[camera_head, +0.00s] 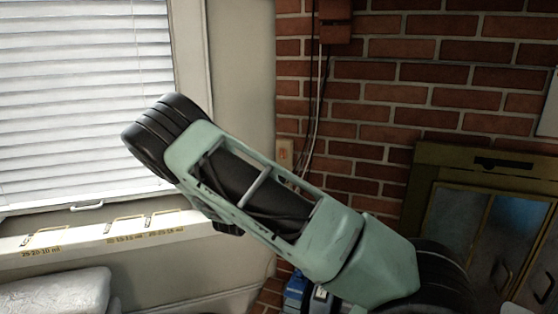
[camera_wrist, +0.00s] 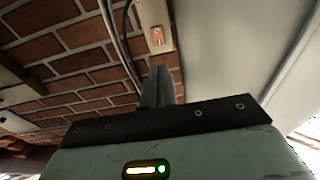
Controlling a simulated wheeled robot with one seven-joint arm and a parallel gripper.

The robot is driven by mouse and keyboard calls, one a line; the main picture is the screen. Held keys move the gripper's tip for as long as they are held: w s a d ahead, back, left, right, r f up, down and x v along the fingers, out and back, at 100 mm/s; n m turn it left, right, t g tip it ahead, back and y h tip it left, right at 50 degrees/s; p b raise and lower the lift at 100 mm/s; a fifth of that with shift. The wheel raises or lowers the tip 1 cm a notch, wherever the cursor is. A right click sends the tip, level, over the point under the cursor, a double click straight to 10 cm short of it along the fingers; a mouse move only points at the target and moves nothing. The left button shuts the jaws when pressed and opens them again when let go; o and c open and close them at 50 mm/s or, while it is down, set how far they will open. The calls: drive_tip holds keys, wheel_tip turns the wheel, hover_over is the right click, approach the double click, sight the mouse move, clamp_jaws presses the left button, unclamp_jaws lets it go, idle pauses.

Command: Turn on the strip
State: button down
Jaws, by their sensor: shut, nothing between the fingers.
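A small beige plate with a reddish middle (camera_wrist: 157,37) is on the wall by the brick corner in the wrist view. It may be the strip or its switch; I cannot tell, nor whether it is on. A beige plate also shows in the head view (camera_head: 285,151), partly hidden behind my arm. My gripper (camera_wrist: 158,72) is shut and empty, its fingertips just below the plate in the wrist view. No contact between them shows. In the head view my arm hides the gripper.
Dark cables (camera_wrist: 128,40) run along the bricks beside the plate. A brass-framed fireplace (camera_head: 432,165) stands at the right. A window with blinds (camera_head: 70,90) and a white sill (camera_head: 80,238) are at the left. Blue items (camera_head: 295,288) sit low behind my arm.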

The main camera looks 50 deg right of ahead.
sight(282, 152)
drive_tip(key=shift+d+r, duration=0.1)
drive_tip(key=shift+d, duration=0.1)
drive_tip(key=p+x, duration=0.1)
drive_tip(key=x, duration=1.2)
drive_tip(key=shift+w+d+r+p, duration=0.1)
drive_tip(key=shift+d+r+p, duration=0.1)
drive_tip(key=shift+d+p, duration=0.15)
